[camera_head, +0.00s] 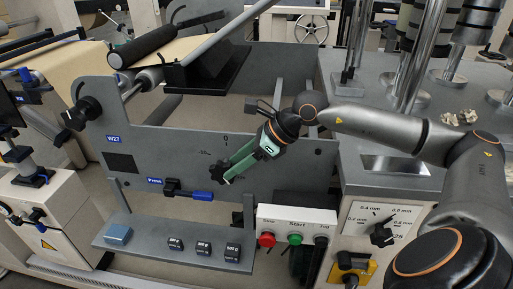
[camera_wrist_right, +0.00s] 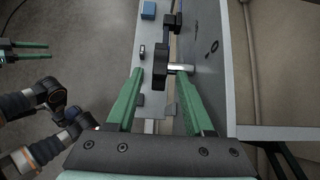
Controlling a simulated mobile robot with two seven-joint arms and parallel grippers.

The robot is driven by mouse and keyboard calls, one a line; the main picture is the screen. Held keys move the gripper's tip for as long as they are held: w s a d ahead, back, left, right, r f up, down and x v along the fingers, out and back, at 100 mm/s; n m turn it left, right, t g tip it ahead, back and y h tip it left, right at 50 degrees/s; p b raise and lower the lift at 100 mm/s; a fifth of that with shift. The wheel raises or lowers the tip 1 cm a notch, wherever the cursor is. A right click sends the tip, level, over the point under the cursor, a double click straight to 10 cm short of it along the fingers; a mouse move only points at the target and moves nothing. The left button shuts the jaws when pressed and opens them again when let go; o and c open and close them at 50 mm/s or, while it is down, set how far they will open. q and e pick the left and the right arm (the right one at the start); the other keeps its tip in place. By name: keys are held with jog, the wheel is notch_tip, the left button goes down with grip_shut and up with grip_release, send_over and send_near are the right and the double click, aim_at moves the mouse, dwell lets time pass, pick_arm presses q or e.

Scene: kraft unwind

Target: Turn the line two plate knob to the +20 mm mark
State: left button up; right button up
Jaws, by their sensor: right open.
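The plate knob (camera_wrist_right: 160,65) is black and stands off the grey plate (camera_head: 291,158) on a short silver shaft, seen in the right wrist view. In the head view my right gripper (camera_head: 226,174) is in front of the plate, below the 0 of a scale, and mostly hides the knob. In the right wrist view my right gripper (camera_wrist_right: 157,88) is open, with one green finger on each side of the knob's line. I cannot tell whether they touch it. The knob's pointer setting and the +20 mark are hidden. My left gripper (camera_wrist_right: 22,49) appears open at that view's left edge, away from the plate.
A blue-and-black press handle (camera_head: 195,193) is left of the gripper. A shelf (camera_head: 150,238) holds a blue block and several small black items. A button box (camera_head: 296,221) with red and green knobs and a thickness dial (camera_head: 382,235) lie below right. A paper roll is above left.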

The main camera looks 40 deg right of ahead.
jog(key=b+v, duration=0.1)
jog(key=v, duration=0.7)
jog(key=shift+d, duration=0.1)
jog(key=shift+s, duration=0.1)
dwell(0.4)
